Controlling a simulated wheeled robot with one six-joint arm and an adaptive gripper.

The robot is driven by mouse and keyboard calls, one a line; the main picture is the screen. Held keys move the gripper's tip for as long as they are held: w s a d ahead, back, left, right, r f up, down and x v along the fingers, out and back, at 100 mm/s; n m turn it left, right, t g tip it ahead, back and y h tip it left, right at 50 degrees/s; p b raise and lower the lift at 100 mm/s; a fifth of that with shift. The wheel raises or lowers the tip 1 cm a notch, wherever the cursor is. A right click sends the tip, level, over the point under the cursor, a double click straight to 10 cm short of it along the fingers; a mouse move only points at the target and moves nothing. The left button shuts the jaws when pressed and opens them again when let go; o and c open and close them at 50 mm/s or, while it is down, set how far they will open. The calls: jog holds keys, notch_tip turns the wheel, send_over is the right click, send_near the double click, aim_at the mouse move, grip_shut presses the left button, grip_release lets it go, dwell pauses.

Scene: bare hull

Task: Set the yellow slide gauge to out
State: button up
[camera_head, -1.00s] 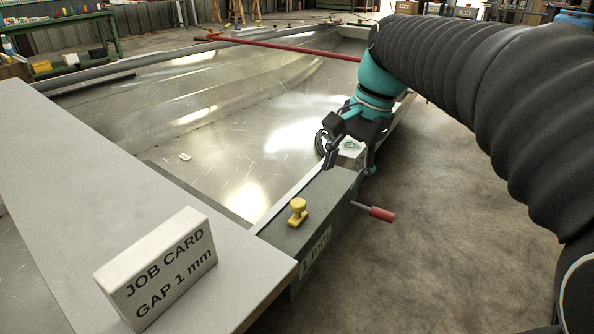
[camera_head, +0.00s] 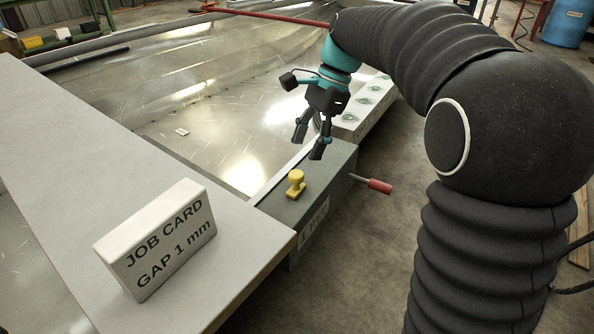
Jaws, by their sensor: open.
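The yellow slide gauge (camera_head: 296,184) is a small knob standing on top of the dark green-grey block (camera_head: 318,182) beside the metal hull sheet. A label on the block's front face reads about "1 mm", partly hard to read. My gripper (camera_head: 309,150) is open and empty, fingers pointing down, above and behind the yellow knob, near the far end of the block. It is apart from the knob. I cannot see any mark for "out".
A white job card reading "GAP 1 mm" (camera_head: 158,240) stands on the grey board (camera_head: 75,150) at left. A red-handled lever (camera_head: 378,186) sticks out right of the block. A pale block with green marks (camera_head: 362,110) lies behind.

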aim_at(295, 174)
jog(key=x, duration=0.6)
jog(key=shift+s+a+f+b, duration=0.1)
jog(key=shift+f+b, duration=0.25)
grip_shut()
jog(key=shift+s+a, duration=0.1)
